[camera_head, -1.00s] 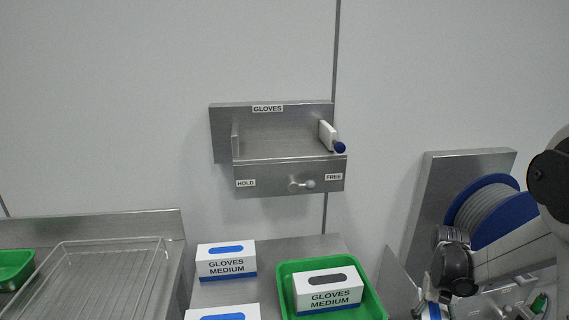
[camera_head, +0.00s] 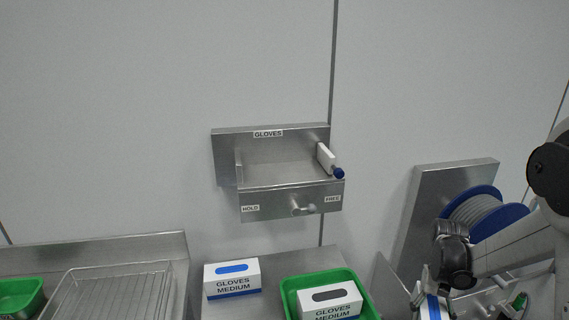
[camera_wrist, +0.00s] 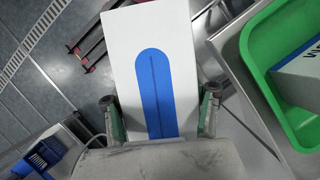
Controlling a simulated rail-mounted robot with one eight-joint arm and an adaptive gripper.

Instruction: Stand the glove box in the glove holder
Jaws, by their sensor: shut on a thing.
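The steel glove holder (camera_head: 290,202) is on the wall, labelled GLOVES, with an empty-looking tray. A white block with a blue end (camera_head: 331,163) is at its right side. A small knob (camera_head: 303,210) is on its front between the HOLD and FREE labels. My gripper (camera_wrist: 160,108) is shut on a white glove box (camera_wrist: 120,40) with a blue slot, one finger on each side. In the head view, my gripper (camera_head: 430,290) is low at the right, below and right of the holder, and the box (camera_head: 433,312) is cut off by the bottom edge.
Another glove box (camera_head: 232,279) stands on the steel bench. A box with a dark slot (camera_head: 330,299) is in a green tray (camera_head: 287,292). A wire rack (camera_head: 115,275) is at left. A blue-rimmed reel (camera_head: 512,212) is behind my arm. Wall space around the holder is clear.

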